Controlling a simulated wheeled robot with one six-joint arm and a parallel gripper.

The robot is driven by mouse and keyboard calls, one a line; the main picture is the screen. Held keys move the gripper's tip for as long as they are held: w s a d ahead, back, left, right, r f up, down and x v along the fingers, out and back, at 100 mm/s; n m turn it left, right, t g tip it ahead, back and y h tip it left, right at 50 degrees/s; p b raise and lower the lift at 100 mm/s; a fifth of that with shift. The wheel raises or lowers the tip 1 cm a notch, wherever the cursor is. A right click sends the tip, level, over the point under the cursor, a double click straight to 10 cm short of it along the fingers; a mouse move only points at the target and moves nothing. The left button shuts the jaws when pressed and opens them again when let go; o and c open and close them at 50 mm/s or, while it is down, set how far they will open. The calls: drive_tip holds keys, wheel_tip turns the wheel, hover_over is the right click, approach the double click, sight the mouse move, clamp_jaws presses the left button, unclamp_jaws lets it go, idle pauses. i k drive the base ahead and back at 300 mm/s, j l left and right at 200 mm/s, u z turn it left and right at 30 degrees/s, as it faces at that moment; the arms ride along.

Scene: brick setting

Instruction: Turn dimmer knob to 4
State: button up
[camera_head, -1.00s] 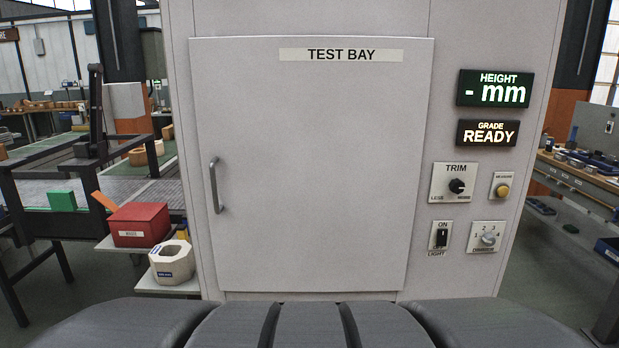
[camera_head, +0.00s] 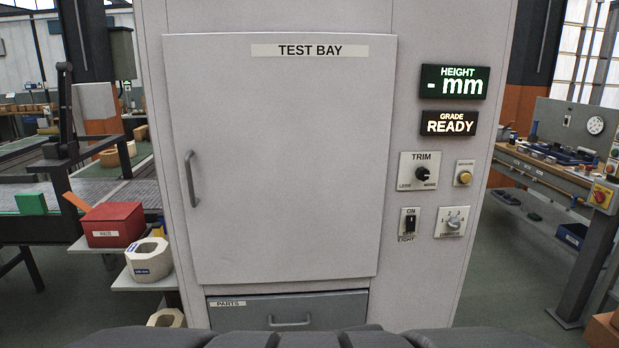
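The dimmer knob (camera_head: 453,223) is a small grey knob on a light plate at the lower right of the cabinet front. Small numbers ring it; its exact pointer setting is too small to read. Above are the black TRIM knob (camera_head: 422,174) and a yellow round button (camera_head: 464,178). My gripper is not in view.
The TEST BAY door (camera_head: 280,160) is shut, with a handle (camera_head: 191,178) at its left. A PARTS drawer (camera_head: 290,312) is below. A red box (camera_head: 112,225) and an octagonal block (camera_head: 149,259) stand at left; a workbench (camera_head: 560,170) stands at right.

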sight(454, 223)
drive_tip(key=k+u, duration=0.1)
drive_tip(key=k+l, duration=0.15)
drive_tip(key=k+j+u, duration=0.1)
drive_tip(key=k, duration=0.2)
drive_tip(key=i+l, duration=0.1)
drive_tip(key=l, duration=0.35)
drive_tip(key=i+l, duration=0.1)
drive_tip(key=l, duration=0.75)
drive_tip(key=i+l, duration=0.15)
drive_tip(key=l, duration=0.3)
drive_tip(key=i+l, duration=0.1)
drive_tip(key=l, duration=0.35)
drive_tip(key=i+l, duration=0.1)
drive_tip(key=l, duration=0.3)
